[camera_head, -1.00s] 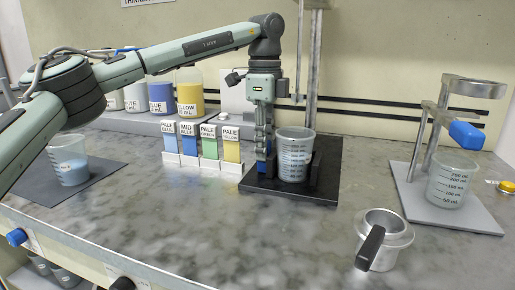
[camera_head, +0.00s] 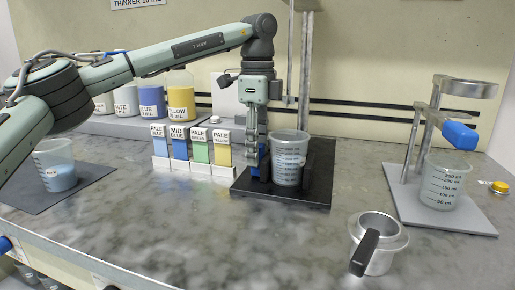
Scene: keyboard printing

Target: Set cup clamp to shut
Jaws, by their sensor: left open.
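A clear graduated cup (camera_head: 287,160) stands upright on a black base plate (camera_head: 318,190) at the foot of a metal post. My left gripper (camera_head: 254,160) points down just left of the cup, beside the blue part. It is open; whether its fingers touch the blue part I cannot tell. My right gripper is not in view.
A steel pot with a black handle (camera_head: 366,252) stands at the front right. Another cup (camera_head: 441,183) stands under a ring stand (camera_head: 468,88) at the right. Labelled colour vials (camera_head: 200,150) stand left of the base. A cup with blue liquid (camera_head: 57,170) sits on a dark mat.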

